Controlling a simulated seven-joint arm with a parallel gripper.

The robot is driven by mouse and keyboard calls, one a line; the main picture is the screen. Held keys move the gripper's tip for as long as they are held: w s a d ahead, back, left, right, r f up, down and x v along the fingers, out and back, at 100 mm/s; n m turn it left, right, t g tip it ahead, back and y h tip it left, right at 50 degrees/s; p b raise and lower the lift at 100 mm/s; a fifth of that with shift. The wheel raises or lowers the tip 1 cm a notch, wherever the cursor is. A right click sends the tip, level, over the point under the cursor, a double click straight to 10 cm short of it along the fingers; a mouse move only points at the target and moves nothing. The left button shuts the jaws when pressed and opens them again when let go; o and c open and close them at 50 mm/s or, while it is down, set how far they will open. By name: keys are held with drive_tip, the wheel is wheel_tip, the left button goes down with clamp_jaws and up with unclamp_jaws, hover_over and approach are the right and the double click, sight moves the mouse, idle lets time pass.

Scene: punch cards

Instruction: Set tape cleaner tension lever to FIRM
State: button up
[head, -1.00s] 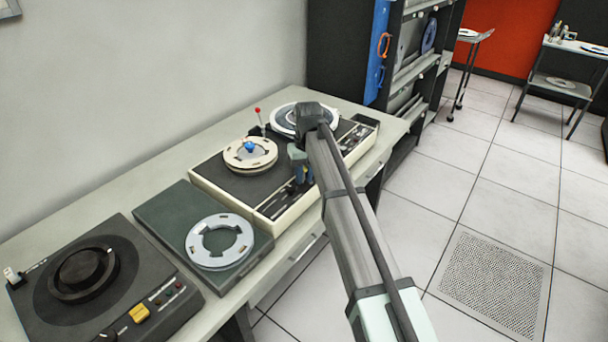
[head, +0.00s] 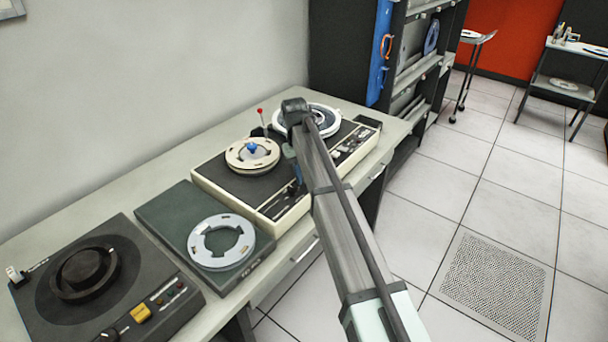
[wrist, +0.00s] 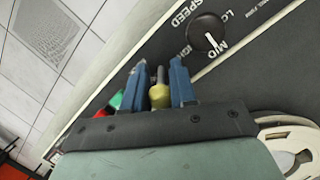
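A cream-edged machine with a dark top (head: 232,188) stands mid-bench; I take it for the tape cleaner. A thin lever with a red ball tip (head: 259,112) stands upright at its back. My gripper (head: 296,172) is low over its front half, partly hidden by my arm. In the wrist view my two blue fingers (wrist: 158,82) are apart, with a yellow-green knob on a stem (wrist: 159,92) between them. I cannot tell whether they touch it. A round black SPEED knob (wrist: 207,33) with a white pointer sits beyond the fingers. No FIRM setting is clearly readable.
A cream reel (head: 252,154) and a white-rimmed reel (head: 321,119) sit on the machine. Red (wrist: 100,114) and green (wrist: 116,99) parts lie left of my fingers. A grey case with a ring (head: 220,242) and a dark turntable unit (head: 85,275) stand to the left.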

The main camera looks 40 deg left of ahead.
drive_tip(key=o, duration=0.3)
drive_tip(key=shift+r, duration=0.1)
drive_tip(key=shift+v, duration=3.65)
drive_tip(key=shift+r, duration=0.1)
